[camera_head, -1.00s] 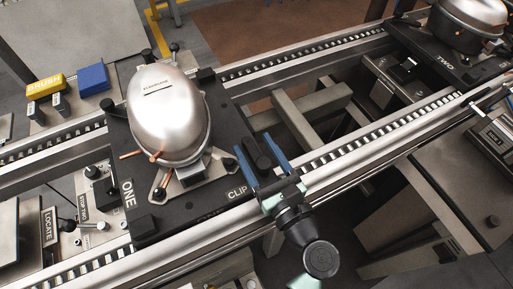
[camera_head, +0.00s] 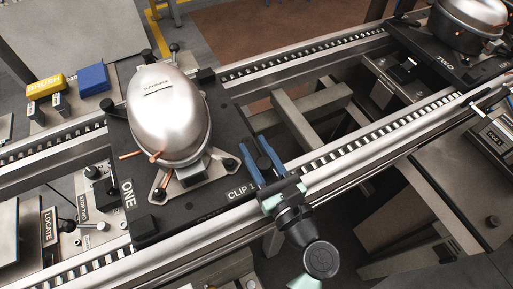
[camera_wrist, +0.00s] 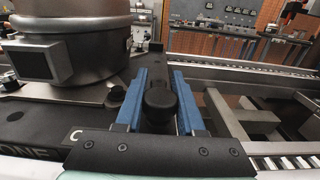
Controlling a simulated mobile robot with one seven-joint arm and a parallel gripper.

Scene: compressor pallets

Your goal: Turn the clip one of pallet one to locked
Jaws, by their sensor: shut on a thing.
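Pallet one (camera_head: 175,215) is a dark plate marked ONE, with a silver compressor (camera_head: 168,110) on it. The label CLIP 1 (camera_head: 240,192) is at its front right corner. My gripper (camera_head: 256,145) is at that corner, its two blue fingers shut on the black knob of clip one (camera_head: 265,162). In the wrist view the round knob (camera_wrist: 159,98) sits between the blue fingers. The lower part of the clip is hidden by the knob and my gripper, and I cannot tell which way it is turned.
Conveyor rails (camera_head: 310,155) run along both sides of the pallet. Pallet two (camera_head: 440,55) stands at the upper right. A yellow brush block (camera_head: 45,86) and a blue block (camera_head: 92,79) lie at the left. The space between the rails right of my gripper is open.

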